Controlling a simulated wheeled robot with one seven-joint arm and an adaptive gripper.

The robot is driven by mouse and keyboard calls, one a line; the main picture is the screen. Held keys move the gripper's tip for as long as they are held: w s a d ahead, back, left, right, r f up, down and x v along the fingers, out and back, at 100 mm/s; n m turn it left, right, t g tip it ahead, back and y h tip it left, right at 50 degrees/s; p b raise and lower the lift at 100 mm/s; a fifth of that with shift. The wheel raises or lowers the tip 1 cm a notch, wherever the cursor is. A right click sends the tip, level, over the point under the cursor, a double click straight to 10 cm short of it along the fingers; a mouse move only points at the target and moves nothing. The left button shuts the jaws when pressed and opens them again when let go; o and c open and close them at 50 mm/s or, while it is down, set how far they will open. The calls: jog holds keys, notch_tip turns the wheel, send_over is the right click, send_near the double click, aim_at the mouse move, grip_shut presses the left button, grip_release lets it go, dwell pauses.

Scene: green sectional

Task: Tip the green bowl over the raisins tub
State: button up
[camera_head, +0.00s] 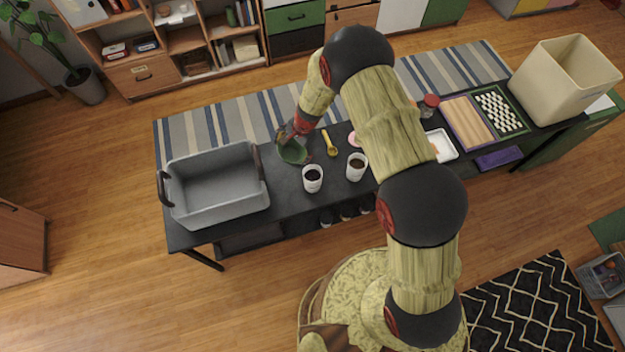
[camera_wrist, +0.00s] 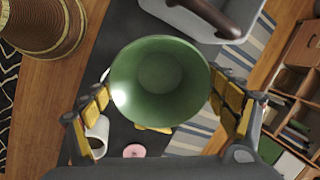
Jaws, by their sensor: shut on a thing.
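The green bowl (camera_head: 293,152) is at my gripper (camera_head: 294,134) over the far side of the black table, left of two white tubs. In the wrist view the bowl (camera_wrist: 160,80) sits between both fingers of my gripper (camera_wrist: 166,98), its open side facing the camera, and its inside looks bare. The left white tub (camera_head: 312,186) holds something very dark; the right white tub (camera_head: 356,174) holds something brownish. I cannot tell which one is the raisins tub. Part of one white tub (camera_wrist: 98,136) shows beside the left finger. Both tubs stand upright.
A grey bin (camera_head: 213,196) with dark handles fills the table's left end. A yellow utensil (camera_head: 330,143) lies behind the tubs. A pink round item (camera_wrist: 134,151) shows in the wrist view. A beige box (camera_head: 566,85) stands far right. My arm hides the table's middle.

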jog(key=h+p, duration=0.1)
jog(key=p, duration=0.2)
jog(key=shift+a+r+p, duration=0.1)
jog(key=shift+r+p, duration=0.25)
jog(key=shift+p, duration=0.05)
jog(key=shift+w+f+b, duration=0.1)
jog(key=shift+f+b, duration=0.2)
jog(key=shift+b, duration=0.2)
jog(key=shift+h, duration=0.4)
jog(key=shift+g+h, duration=0.3)
jog(key=shift+h, duration=0.4)
jog(key=shift+r, duration=2.05)
